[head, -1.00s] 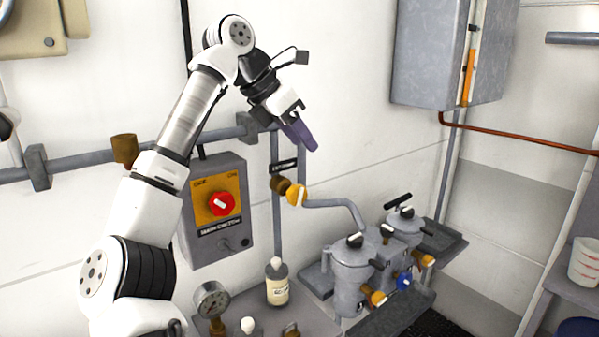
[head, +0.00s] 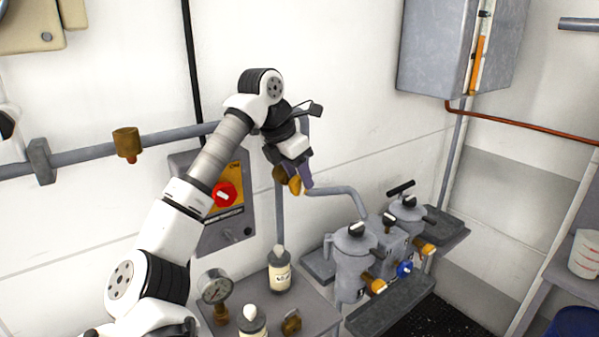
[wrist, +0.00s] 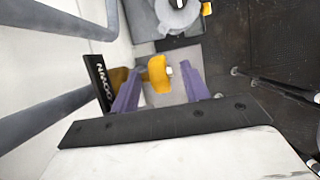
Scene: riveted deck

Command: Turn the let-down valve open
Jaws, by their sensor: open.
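The let-down valve has a yellow handle (head: 295,186) and a brass body (head: 280,174) on the wall pipe, left of a bent grey pipe. In the wrist view its yellow handle (wrist: 157,76) shows between my two purple fingers, with the brass body and a black label (wrist: 99,84) ending in "DOWN" to the left. My gripper (wrist: 161,70) is open, one finger on each side of the handle, with gaps visible. In the head view my gripper (head: 299,180) is just at the valve and partly covers it and the label.
A switch box (head: 232,228) with a red knob sits behind my arm. Below are a pressure gauge (head: 214,286), bottles (head: 281,270) and grey canisters (head: 352,262) with brass fittings. A grey cabinet (head: 440,45) hangs at upper right.

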